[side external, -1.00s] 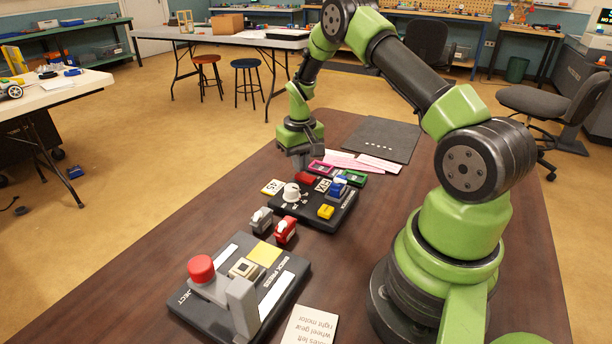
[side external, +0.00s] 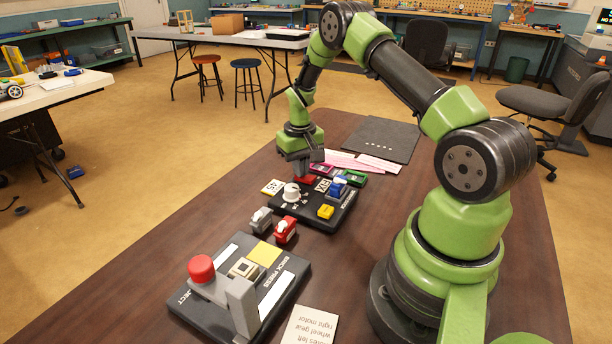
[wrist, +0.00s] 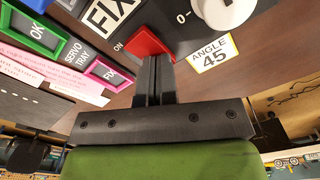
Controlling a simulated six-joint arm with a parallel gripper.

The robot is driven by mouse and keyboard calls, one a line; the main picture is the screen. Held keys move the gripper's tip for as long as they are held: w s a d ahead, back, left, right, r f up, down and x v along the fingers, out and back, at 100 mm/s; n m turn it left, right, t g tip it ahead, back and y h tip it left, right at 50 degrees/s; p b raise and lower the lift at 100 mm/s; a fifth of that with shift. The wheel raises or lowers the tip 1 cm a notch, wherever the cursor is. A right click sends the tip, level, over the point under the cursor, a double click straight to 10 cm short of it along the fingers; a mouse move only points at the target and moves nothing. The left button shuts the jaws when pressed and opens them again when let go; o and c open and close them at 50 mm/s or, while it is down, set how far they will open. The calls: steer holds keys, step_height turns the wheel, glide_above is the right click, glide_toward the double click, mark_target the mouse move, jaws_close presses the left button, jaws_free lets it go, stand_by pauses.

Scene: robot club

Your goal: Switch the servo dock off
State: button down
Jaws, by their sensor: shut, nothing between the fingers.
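The servo dock (side external: 312,213) is a dark box on the brown table, with a white knob (side external: 291,192), a yellow part (side external: 326,211) and a blue part (side external: 339,186). A red rocker switch (wrist: 148,42) sits at its edge, with "ON" printed beside it in the wrist view. My gripper (wrist: 152,62) is shut and empty, its fingertips right at the red switch. I cannot tell whether they touch it.
A green "OK" frame (wrist: 33,26) and a pink "FIX" frame (wrist: 108,75) lie beside the dock near pink and white paper strips. An "ANGLE 45" card (wrist: 214,53) is on the other side. The brick press (side external: 215,325) and two small clips stand nearer the camera.

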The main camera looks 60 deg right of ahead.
steer(key=shift+r, duration=3.5)
steer(key=shift+a+r, duration=0.1)
steer(key=shift+r, duration=0.05)
steer(key=s+a+r+t, duration=0.35)
steer(key=a+r, duration=0.85)
steer(key=r, duration=0.4)
steer(key=s+a+r+n+t+y, duration=0.1)
steer(key=s+a+r+t, duration=0.1)
steer(key=s+a, duration=0.2)
steer(key=s+a+r+n+t+y, duration=0.1)
steer(key=s+a, duration=0.4)
steer(key=s, duration=0.6)
steer(key=shift+a+r+t, duration=0.3)
steer(key=shift+r+t, duration=0.05)
steer(key=shift+r, duration=0.5)
